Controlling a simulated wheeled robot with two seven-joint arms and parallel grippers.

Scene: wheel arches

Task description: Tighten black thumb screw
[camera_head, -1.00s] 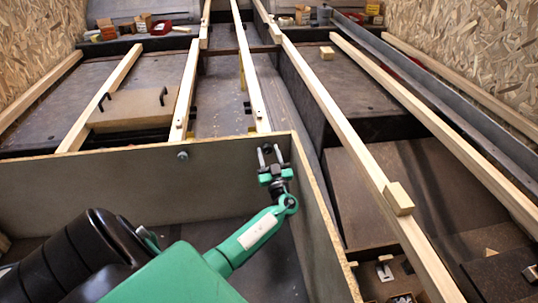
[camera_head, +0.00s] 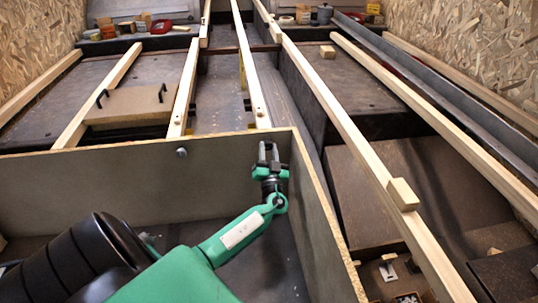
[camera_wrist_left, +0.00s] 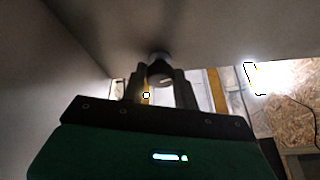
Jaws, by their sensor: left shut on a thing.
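My left gripper (camera_head: 268,150) is at the inner face of the upright board, near its right corner. Its two fingers are shut on the black thumb screw (camera_wrist_left: 160,66), which shows between the fingertips in the left wrist view. In the head view the fingers largely hide the screw. My right gripper is in neither view.
A round grey knob (camera_head: 181,152) sits on the same upright board (camera_head: 110,185), left of my gripper. A side board (camera_head: 318,210) stands close to the right of my left arm. Long wooden beams (camera_head: 335,115) run away behind the boards.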

